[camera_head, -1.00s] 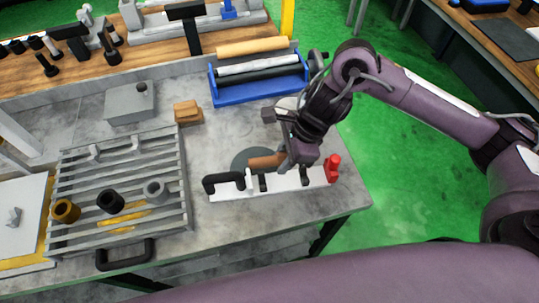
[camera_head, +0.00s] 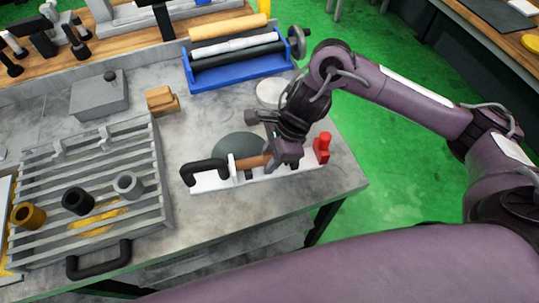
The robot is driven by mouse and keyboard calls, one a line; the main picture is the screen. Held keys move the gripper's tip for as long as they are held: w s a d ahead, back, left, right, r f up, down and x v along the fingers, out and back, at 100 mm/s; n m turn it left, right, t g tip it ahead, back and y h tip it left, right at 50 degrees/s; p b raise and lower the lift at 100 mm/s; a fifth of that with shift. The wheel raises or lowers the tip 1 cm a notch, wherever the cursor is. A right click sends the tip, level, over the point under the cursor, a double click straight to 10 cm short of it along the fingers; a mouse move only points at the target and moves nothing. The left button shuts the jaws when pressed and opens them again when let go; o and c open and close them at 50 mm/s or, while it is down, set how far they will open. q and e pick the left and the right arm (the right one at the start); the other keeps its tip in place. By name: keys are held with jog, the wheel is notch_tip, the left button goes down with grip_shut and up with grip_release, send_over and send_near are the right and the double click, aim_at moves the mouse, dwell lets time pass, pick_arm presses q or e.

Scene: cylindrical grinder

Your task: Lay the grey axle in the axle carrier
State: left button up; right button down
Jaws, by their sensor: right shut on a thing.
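The axle carrier is a white strip (camera_head: 210,183) near the bench's front edge, with a black handle (camera_head: 204,172) at its left and a red part (camera_head: 322,148) at its right. My right gripper (camera_head: 285,158) is over the carrier's right half, shut on a rod. Only the rod's brown left part (camera_head: 254,161) shows; the gripper hides the rest, so I cannot tell whether it is the grey axle. The rod lies along the carrier, low over it or in it; contact is unclear. My left gripper is not in view.
A slatted grey rack (camera_head: 120,150) with several short sleeves stands at left. A blue stand (camera_head: 240,77) with cream, pale and black rollers is behind. A brown block (camera_head: 161,99) and grey box (camera_head: 99,97) sit between.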

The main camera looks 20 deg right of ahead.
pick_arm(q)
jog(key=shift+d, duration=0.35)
pick_arm(e)
jog(key=shift+r, duration=0.1)
jog(key=c, duration=1.4)
grip_release()
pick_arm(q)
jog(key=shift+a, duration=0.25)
pick_arm(e)
jog(key=o, duration=0.4)
jog(key=v, duration=0.7)
jog(key=shift+s+d+r, duration=0.1)
jog(key=shift+d+r, duration=0.05)
jog(key=shift+r, duration=0.2)
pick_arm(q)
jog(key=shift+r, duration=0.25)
pick_arm(e)
jog(key=shift+f, duration=0.1)
